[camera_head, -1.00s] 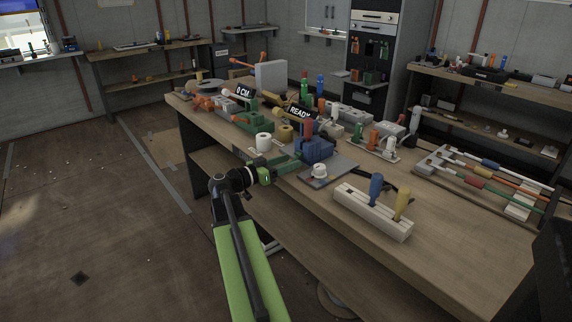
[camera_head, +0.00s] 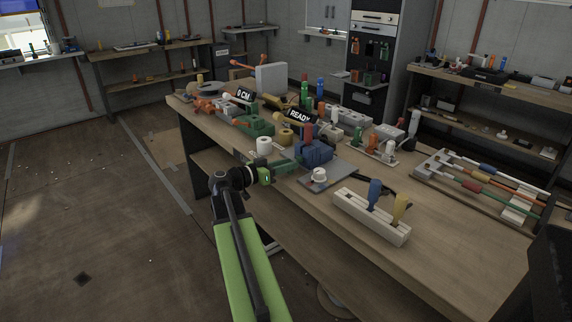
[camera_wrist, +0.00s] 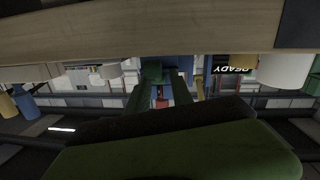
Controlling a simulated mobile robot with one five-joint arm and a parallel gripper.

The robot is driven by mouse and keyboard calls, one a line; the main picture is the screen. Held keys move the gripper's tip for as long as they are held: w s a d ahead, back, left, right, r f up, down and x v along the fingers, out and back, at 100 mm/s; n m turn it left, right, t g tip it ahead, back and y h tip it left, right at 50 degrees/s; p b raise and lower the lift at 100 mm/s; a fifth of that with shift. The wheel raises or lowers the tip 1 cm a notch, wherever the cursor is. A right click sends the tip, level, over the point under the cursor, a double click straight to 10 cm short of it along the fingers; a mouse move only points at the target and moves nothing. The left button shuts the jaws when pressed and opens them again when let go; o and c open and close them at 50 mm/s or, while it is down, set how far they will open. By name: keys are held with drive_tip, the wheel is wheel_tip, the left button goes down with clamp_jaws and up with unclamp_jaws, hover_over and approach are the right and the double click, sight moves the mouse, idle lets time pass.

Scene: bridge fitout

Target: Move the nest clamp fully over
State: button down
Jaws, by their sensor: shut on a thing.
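A blue clamp body (camera_head: 318,151) with an upright red handle (camera_head: 308,131) stands near the bench's front edge, beside a grey plate; I take it to be the nest clamp. My gripper (camera_head: 287,165) reaches in from the left, level with the bench top, its green fingers at the blue body's left side. In the wrist view my gripper (camera_wrist: 164,92) has blue and a small red part (camera_wrist: 162,103) between and beyond its fingers. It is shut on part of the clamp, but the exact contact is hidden.
A white roll (camera_head: 264,146) and a tan roll (camera_head: 285,136) stand close behind my gripper. A white block with blue and yellow handles (camera_head: 366,216) is nearer. The READY sign (camera_head: 299,116) stands behind.

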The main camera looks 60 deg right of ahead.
drive_tip(key=shift+s+a+y+p, duration=0.15)
drive_tip(key=shift+y+p, duration=0.25)
drive_tip(key=shift+p, duration=0.3)
drive_tip(key=shift+s+f, duration=0.1)
drive_tip(key=shift+f, duration=0.05)
idle(0.7)
drive_tip(key=c, duration=1.4)
unclamp_jaws()
drive_tip(key=o, duration=0.5)
drive_tip(key=p+v, duration=0.2)
drive_tip(key=v, duration=1.5)
drive_tip(key=shift+a, duration=0.2)
drive_tip(key=shift+o, duration=0.3)
